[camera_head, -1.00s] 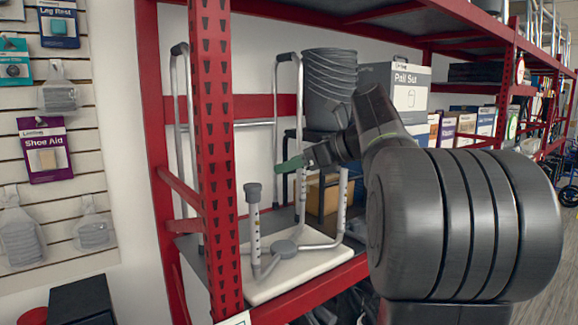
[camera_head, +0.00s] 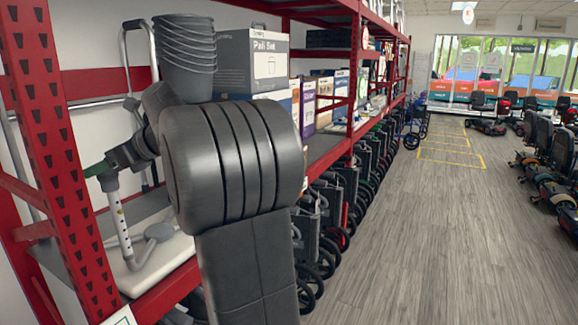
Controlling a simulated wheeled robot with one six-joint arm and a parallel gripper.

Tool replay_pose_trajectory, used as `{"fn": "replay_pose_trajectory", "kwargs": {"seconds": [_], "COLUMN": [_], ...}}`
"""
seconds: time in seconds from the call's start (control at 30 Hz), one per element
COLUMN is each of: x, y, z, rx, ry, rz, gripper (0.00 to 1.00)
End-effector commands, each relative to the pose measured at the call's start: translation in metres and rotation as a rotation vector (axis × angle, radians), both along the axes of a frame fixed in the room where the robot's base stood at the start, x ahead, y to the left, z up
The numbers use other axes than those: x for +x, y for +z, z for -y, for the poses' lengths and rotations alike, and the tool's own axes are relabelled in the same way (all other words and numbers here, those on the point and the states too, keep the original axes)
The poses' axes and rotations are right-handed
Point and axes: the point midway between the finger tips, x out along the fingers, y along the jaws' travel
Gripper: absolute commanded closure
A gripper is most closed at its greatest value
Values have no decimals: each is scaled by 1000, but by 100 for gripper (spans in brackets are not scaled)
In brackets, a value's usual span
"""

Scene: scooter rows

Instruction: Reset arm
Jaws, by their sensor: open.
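My arm fills the left middle of the head view, its dark links in front of the red shelf rack. My gripper (camera_head: 98,169), with green fingertips, points left at the end of the arm. In the picture it overlaps the top of a grey walking frame's post (camera_head: 122,222); I cannot tell whether they touch. The gripper is open and I see nothing held in it. The walking frame stands on a white board (camera_head: 160,270) on the shelf, partly hidden behind my arm.
The red rack (camera_head: 55,150) stands close on the left. A stack of grey pails (camera_head: 186,45) and a pail set box (camera_head: 250,60) sit behind my arm. Wheelchairs (camera_head: 335,210) line the rack's foot. Scooters (camera_head: 560,170) stand at right. The wooden floor (camera_head: 430,240) between is clear.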

Motion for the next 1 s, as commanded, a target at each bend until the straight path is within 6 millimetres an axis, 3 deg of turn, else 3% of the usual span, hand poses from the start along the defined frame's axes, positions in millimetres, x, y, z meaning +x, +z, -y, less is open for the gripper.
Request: {"fn": "replay_pose_trajectory", "kwargs": {"seconds": [0.1, 0.67, 1.0], "x": [0, 0, 1], "y": [-10, 2, 25], "z": [1, 1, 57], "rx": [0, 1, 3], "ry": [-1, 0, -5], "rz": [-1, 2, 3], "gripper": [37, 37, 37]}}
